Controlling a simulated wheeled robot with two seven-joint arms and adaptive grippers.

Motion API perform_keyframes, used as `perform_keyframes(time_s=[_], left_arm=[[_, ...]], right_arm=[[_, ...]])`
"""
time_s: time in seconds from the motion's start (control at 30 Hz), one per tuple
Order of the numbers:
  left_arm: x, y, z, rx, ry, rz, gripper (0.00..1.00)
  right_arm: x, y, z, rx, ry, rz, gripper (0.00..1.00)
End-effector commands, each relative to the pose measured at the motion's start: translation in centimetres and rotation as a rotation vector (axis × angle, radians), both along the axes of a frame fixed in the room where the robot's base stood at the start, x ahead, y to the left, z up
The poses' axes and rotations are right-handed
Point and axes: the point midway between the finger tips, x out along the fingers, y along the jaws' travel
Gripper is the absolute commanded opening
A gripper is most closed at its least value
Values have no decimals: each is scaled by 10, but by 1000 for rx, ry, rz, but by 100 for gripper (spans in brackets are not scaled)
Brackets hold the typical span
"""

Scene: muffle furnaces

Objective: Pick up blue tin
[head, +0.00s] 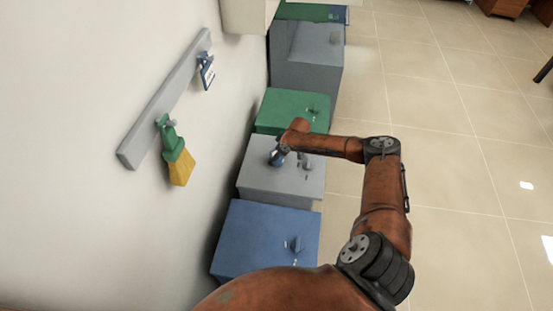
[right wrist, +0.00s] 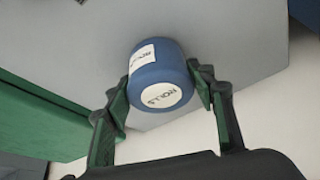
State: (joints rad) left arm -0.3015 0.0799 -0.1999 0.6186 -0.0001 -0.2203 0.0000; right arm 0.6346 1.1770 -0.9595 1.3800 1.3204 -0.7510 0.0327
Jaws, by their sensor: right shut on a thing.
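The blue tin (right wrist: 146,73) has white labels on its side and end. It shows small on top of the near grey furnace (head: 262,184) in the head view, partly hidden by my arm. My right gripper (right wrist: 160,83) has its two green fingers shut on the sides of the tin. In the head view my right gripper (head: 279,152) is at the tin, over the grey furnace top. I cannot tell whether the tin touches that top. My left gripper is not in view.
A blue furnace (head: 255,232) stands nearer, and a green furnace (head: 285,103) and a larger grey one (head: 308,55) stand farther along the wall. A brush (head: 178,160) and a small tagged item (head: 206,72) hang from a wall rail (head: 160,103). The tiled floor (head: 460,150) at right is open.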

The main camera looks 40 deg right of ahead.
Motion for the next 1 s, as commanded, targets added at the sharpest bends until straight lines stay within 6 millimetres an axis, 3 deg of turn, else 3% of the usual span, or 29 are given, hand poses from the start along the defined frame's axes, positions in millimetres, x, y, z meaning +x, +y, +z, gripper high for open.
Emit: perform_keyframes(time_s=[0.13, 0.53, 0.73, 1.0], left_arm=[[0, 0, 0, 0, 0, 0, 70], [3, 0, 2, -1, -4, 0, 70], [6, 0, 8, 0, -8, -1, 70], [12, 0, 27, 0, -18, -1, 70]], right_arm=[[0, 0, 0, 0, 0, 0, 24], [0, -1, 9, -1, -1, 0, 24], [0, -1, 36, -1, -2, 1, 24], [-39, 16, 85, -3, -1, 3, 24]])
